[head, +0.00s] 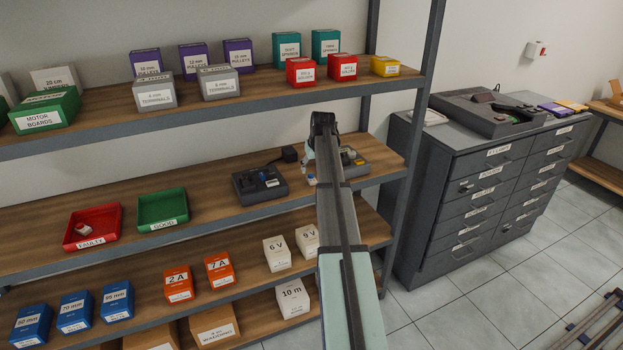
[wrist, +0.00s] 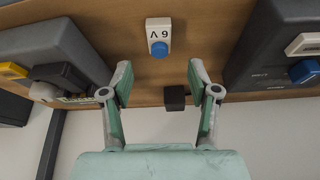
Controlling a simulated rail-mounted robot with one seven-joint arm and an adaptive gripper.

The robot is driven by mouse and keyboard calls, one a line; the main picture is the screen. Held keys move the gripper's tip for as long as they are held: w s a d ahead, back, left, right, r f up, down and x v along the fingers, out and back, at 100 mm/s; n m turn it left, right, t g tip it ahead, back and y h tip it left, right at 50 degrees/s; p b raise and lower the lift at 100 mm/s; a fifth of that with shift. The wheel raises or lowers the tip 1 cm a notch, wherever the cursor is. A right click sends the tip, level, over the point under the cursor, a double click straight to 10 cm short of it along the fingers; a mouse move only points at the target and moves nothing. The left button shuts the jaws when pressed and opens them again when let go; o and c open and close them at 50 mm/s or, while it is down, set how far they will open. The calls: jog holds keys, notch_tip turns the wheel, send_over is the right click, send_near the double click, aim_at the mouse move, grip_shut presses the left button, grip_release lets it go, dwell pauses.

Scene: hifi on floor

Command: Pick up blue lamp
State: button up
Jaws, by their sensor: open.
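A small white block marked 6 V with a round blue cap, the blue lamp (wrist: 158,46), sits on the wooden shelf in the wrist view. My gripper (wrist: 160,70) is open and empty, with one finger on each side of the lamp's line and the lamp just beyond the fingertips, apart from them. In the head view a small blue and white piece, the lamp (head: 311,179), shows on the middle shelf just left of my arm. My arm hides most of the gripper there. Another blue-capped piece (wrist: 304,71) sits in the dark device at the right of the wrist view.
Dark devices (head: 260,184) (wrist: 70,50) stand on both sides of the lamp. A black plug block (wrist: 175,98) is close behind the fingertips. A red tray (head: 93,228) and a green tray (head: 162,208) lie further left. A shelf with boxes (head: 210,105) is above.

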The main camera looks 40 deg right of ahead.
aim_at(312, 176)
jog(key=shift+s+p+x, duration=0.15)
jog(key=shift+p+x, duration=0.45)
jog(key=shift+x, duration=0.85)
jog(key=shift+s+p+x, duration=0.1)
jog(key=shift+p+x, duration=0.45)
jog(key=shift+x, duration=0.85)
jog(key=shift+f, duration=0.1)
jog(key=shift+c, duration=0.3)
jog(key=c, duration=1)
